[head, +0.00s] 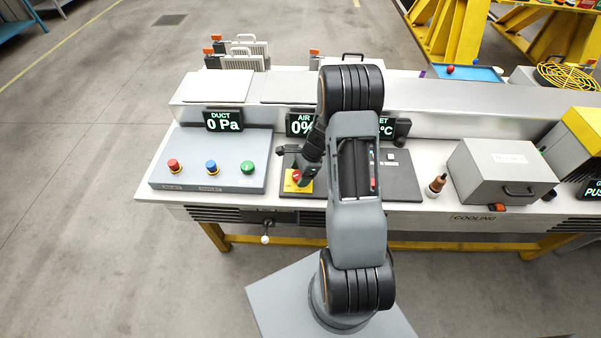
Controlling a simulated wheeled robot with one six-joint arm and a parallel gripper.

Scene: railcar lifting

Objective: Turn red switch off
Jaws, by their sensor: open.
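The red switch (296,175) sits on a yellow square plate (291,187) on a dark panel at the middle of the bench. Only part of the switch shows, and its exact position cannot be read. My gripper (300,171) is right at the switch, above the yellow plate. It is dark and small in the view; it is open. Whether it touches the switch cannot be told. My arm hides the panel just to the right of the plate.
A grey box (215,178) with red, blue and green buttons stands left of the switch. Displays (223,121) line the raised back section. A grey lidded box (502,172) and a copper-coloured knob (437,185) are to the right. A white-tipped lever (265,239) hangs at the front edge.

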